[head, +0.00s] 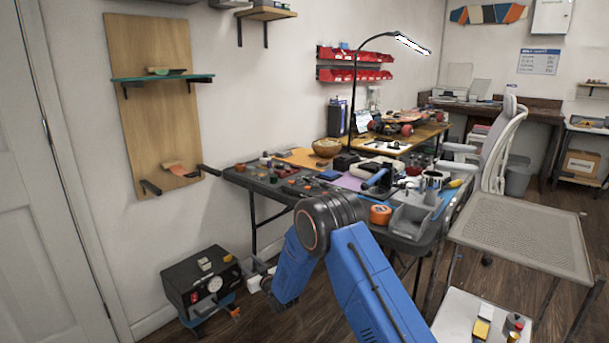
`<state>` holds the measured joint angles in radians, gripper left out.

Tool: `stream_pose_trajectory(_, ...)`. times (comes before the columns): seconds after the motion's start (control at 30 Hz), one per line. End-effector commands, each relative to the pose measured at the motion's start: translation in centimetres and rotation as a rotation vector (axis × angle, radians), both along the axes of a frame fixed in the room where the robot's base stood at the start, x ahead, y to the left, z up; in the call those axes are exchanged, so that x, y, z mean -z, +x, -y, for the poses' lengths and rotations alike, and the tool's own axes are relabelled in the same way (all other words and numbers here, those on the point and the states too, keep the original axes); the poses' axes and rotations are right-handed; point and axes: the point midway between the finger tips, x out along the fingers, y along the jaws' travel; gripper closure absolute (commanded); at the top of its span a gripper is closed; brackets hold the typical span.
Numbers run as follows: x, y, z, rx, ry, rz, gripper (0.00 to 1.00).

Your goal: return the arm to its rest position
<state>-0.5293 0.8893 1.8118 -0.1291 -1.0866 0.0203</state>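My blue arm (362,285) rises from the bottom of the head view to a dark round elbow joint (320,222). From there a second blue link (293,265) folds down and to the left, in front of the workbench's left end. Small pale and dark parts show just left of that link's lower end. I cannot make out my gripper's fingers among them, nor whether anything is held.
A cluttered workbench (290,190) stands behind the elbow. A black box with a gauge (202,283) sits low at the left, close to the folded link. A mesh-topped table (525,232) and a white surface with small items (455,322) are at right.

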Motion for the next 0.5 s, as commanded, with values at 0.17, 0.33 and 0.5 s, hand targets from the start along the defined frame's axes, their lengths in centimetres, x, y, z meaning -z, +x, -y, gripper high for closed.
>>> stream_pose_trajectory(0.17, -5.5, 0.8, 4.3, 0.054, -0.046, -0.055, 0.61)
stream_pose_trajectory(0.33, -10.0, 0.6, 8.5, 0.104, -0.087, -0.114, 0.61)
stream_pose_trajectory(0.5, -14.1, -0.5, 13.0, 0.152, -0.126, -0.176, 0.61)
